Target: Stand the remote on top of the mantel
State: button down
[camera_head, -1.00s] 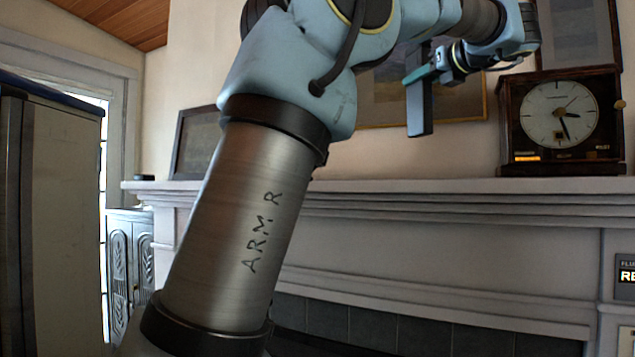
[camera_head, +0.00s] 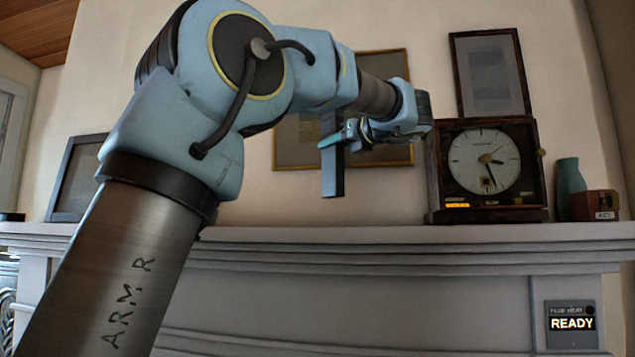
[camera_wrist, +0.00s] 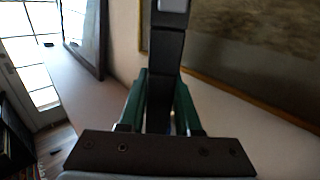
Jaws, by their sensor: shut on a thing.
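The remote (camera_head: 333,172) is a dark, slim bar. It hangs upright from my gripper (camera_head: 334,141), with its lower end apart from the mantel (camera_head: 370,237) and above it in the picture. My gripper's green fingers are shut on the remote. In the wrist view, the remote (camera_wrist: 166,50) stands between the green fingers (camera_wrist: 162,100), with a pale grey patch at its far end. The mantel is a long, pale grey shelf, and its top surface is barely visible from this low angle.
A dark wooden clock (camera_head: 487,170) stands on the mantel right of the remote, with a teal vase (camera_head: 570,188) and a small reddish-brown box (camera_head: 596,205) beyond. A leaning frame (camera_head: 77,180) is at left. A picture (camera_head: 385,152) hangs behind my gripper. The mantel between frame and clock looks clear.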

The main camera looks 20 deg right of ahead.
aim_at(341, 169)
jog(key=shift+f, duration=3.2)
jog(key=c, duration=0.6)
grip_release()
jog(key=shift+s, duration=0.1)
jog(key=b+v, duration=0.2)
jog(key=v, duration=1)
jog(key=shift+b, duration=0.35)
